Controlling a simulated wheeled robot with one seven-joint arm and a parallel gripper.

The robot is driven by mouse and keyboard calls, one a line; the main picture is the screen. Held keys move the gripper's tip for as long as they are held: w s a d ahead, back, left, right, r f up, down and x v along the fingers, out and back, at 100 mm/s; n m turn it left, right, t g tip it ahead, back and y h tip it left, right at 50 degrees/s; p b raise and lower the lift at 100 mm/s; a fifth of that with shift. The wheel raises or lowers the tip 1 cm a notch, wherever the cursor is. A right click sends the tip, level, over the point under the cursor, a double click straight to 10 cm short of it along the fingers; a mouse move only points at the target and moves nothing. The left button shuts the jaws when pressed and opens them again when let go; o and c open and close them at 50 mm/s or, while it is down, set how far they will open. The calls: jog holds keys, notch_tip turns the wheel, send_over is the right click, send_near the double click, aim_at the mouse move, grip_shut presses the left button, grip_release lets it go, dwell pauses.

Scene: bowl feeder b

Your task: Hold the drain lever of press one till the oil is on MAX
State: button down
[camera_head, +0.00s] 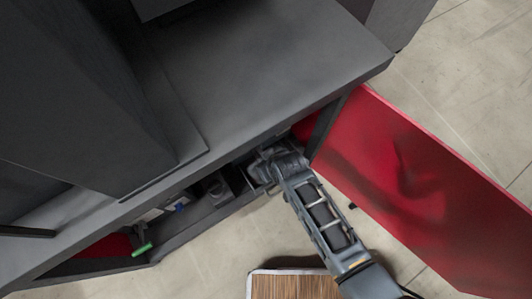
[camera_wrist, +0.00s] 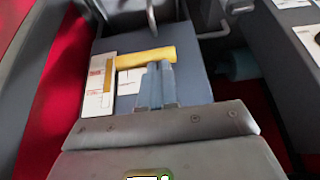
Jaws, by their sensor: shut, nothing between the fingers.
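My gripper (camera_head: 265,170) reaches into the opening at the front of the grey press cabinet in the head view. In the wrist view its two blue-grey fingers (camera_wrist: 157,83) are shut together with nothing between them. Their tips overlap the lower edge of a yellow bar (camera_wrist: 146,57), which looks like the lever's handle; I cannot tell whether they touch it. A white plate (camera_wrist: 97,98) with an amber strip (camera_wrist: 108,75), seemingly the oil gauge, stands left of the fingers. Its marks are too small to read.
An open red door (camera_head: 420,185) stands right of my arm. A green handle (camera_head: 142,250) sticks out of the cabinet at the left. The grey press housing (camera_head: 270,60) overhangs the opening. A wood-topped thing (camera_head: 295,286) is at the bottom. A curved metal handle (camera_wrist: 151,18) is beyond the bar.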

notch_tip(320, 180, down, 16)
jog(key=s+d+t+y+b, duration=0.1)
jog(key=t+b, duration=0.4)
jog(key=b, duration=1.8)
jog(key=shift+s+d+r+y+b, duration=0.15)
jog(key=shift+s+d+y+b, duration=0.2)
jog(key=shift+s+y, duration=0.65)
jog(key=shift+w, duration=0.35)
dwell(3.7)
